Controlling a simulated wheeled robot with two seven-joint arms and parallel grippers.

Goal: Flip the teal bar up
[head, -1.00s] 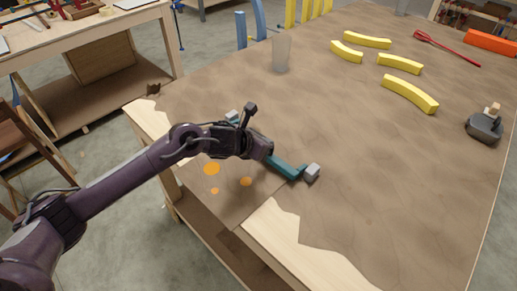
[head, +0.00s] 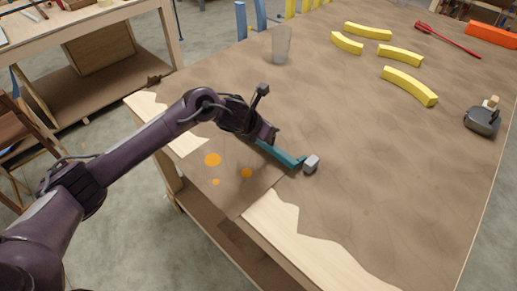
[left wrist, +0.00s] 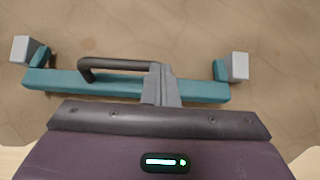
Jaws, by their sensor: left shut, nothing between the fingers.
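The teal bar (head: 278,153) lies low across the near left part of the table, with a grey block (head: 311,163) at its right end. In the left wrist view the bar (left wrist: 110,88) runs crosswise, with grey blocks at both ends (left wrist: 20,48) (left wrist: 239,66). A dark handle-like loop (left wrist: 115,64) shows at its middle; I cannot tell how it is attached. My left gripper (head: 273,136) is over the bar, its fingers (left wrist: 165,88) shut and empty in front of the bar's middle. Contact is unclear. My arm hides the bar's far end in the head view. My right gripper is not in view.
Orange dots (head: 213,160) mark the table (head: 350,190) near its left edge. A clear cup (head: 281,45) stands farther back. Several yellow curved blocks (head: 409,86), a red tool (head: 445,38) and a dark rounded object (head: 481,121) are at right. The table's front right is clear.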

